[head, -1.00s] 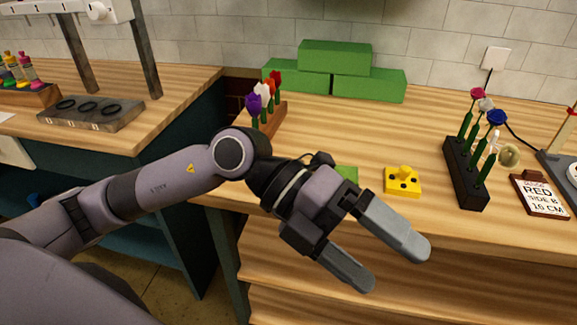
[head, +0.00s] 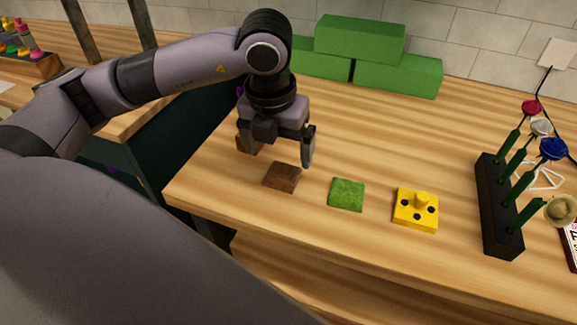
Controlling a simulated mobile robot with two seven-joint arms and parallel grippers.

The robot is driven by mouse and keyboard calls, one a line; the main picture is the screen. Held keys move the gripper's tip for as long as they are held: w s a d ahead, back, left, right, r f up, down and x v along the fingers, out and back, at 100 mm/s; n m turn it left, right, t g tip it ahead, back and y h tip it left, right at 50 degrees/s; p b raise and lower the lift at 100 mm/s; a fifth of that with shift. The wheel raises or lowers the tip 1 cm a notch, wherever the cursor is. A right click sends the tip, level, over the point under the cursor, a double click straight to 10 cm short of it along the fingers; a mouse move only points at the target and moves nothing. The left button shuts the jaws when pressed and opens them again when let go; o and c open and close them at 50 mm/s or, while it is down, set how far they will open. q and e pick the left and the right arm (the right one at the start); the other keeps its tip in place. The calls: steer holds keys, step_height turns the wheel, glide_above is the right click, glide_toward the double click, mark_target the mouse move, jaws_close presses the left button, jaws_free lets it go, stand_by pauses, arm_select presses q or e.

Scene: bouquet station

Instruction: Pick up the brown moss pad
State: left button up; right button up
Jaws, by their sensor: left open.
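The brown moss pad (head: 282,178) is a small square lying flat on the wooden counter, left of a green moss pad (head: 347,194). My left gripper (head: 277,152) is open and empty, fingers pointing down. In the picture it sits just above and behind the brown pad; I see no contact with it. My right gripper is not in view.
A yellow block with a knob and dark holes (head: 416,211) stands right of the green pad. A black rack (head: 497,215) of flowers is further right. Green foam bricks (head: 398,75) are stacked at the back. A wooden flower stand is mostly hidden behind my left gripper.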

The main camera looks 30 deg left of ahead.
mark_target(282, 172)
arm_select(q)
steer(key=f, duration=0.3)
steer(key=f+p, duration=0.1)
steer(key=f, duration=0.1)
steer(key=shift+w+f, duration=0.3)
steer(key=shift+w, duration=0.1)
steer(key=c, duration=1.1)
